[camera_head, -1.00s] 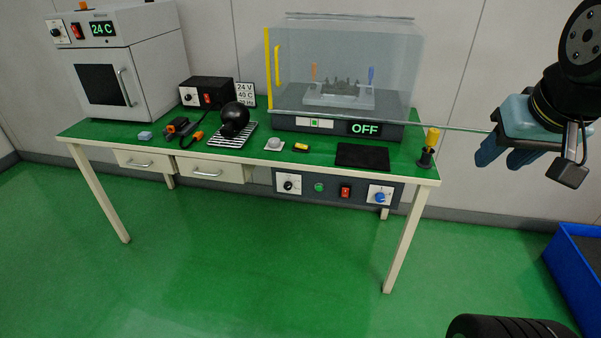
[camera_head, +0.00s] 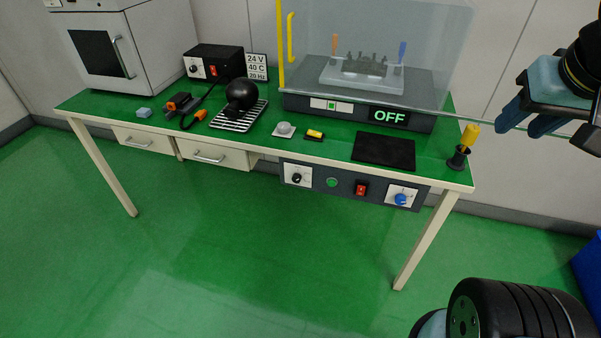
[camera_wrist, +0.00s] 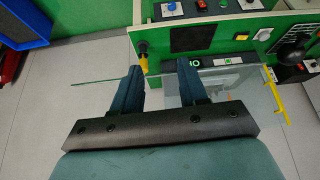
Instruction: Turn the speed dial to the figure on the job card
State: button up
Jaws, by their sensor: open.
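The job card (camera_head: 257,67) stands at the back of the bench and reads 24 V, 40 C and 20 Hz. On the control panel (camera_head: 331,194) under the bench front, a black dial (camera_head: 297,177) sits at left and a blue dial (camera_head: 401,199) at right. I cannot tell from labels which one sets speed. The blue dial also shows at the top of the wrist view (camera_wrist: 171,6). The display (camera_head: 389,116) on the hooded machine reads OFF. My gripper (camera_head: 530,122) is open and empty, right of the bench and apart from both dials; its fingers show in the wrist view (camera_wrist: 160,70).
Between the dials are a green button (camera_head: 331,182) and a red switch (camera_head: 361,188). A clear hood (camera_head: 440,50) covers the machine, its edge reaching toward my gripper. A yellow-handled tool (camera_head: 469,138) stands on the bench's right corner. The floor before the bench is clear.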

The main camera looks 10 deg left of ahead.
jog(key=shift+o, duration=1.4)
jog(key=shift+w+f, duration=0.15)
jog(key=shift+w, duration=0.05)
jog(key=w+a+f+n+g+h, duration=0.45)
jog(key=w+f+n, duration=0.25)
jog(key=w+f, duration=0.3)
jog(key=n+t+y, duration=0.4)
jog(key=n+t, duration=1.3)
jog(key=n, duration=1.4)
send_near(296, 181)
jog(key=shift+n+h, duration=0.25)
jog(key=shift+n, duration=0.05)
jog(key=w, duration=0.8)
jog(key=shift+w+d, duration=0.1)
jog(key=shift+c, duration=0.3)
jog(key=c, duration=1)
